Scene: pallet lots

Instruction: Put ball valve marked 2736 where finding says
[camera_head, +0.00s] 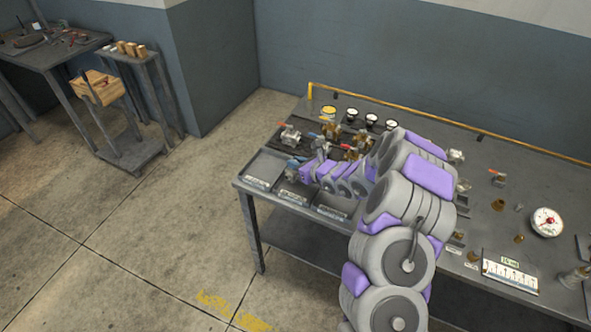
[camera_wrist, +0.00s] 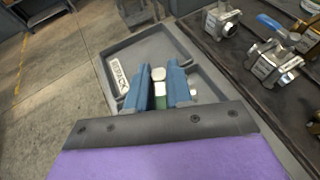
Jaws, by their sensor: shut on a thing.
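My gripper (camera_wrist: 163,88) is shut on a small pale piece with green on it (camera_wrist: 159,75), between its two blue fingers in the wrist view. Most of that piece is hidden, and I cannot tell which valve it is or read a number. My gripper (camera_head: 298,168) is over the front trays in the head view. Below it is a grey tray (camera_wrist: 157,40) with a white label whose text I cannot read surely. Silver valves (camera_wrist: 222,20) stand on a dark mat to the right, one with a blue handle (camera_wrist: 272,24). Their tags are too small to read.
Three labelled shallow trays line the workbench's front-left edge, including the leftmost tray (camera_head: 266,165). Several valves and round pots stand behind them. A wooden box (camera_head: 97,88) sits on a far stand.

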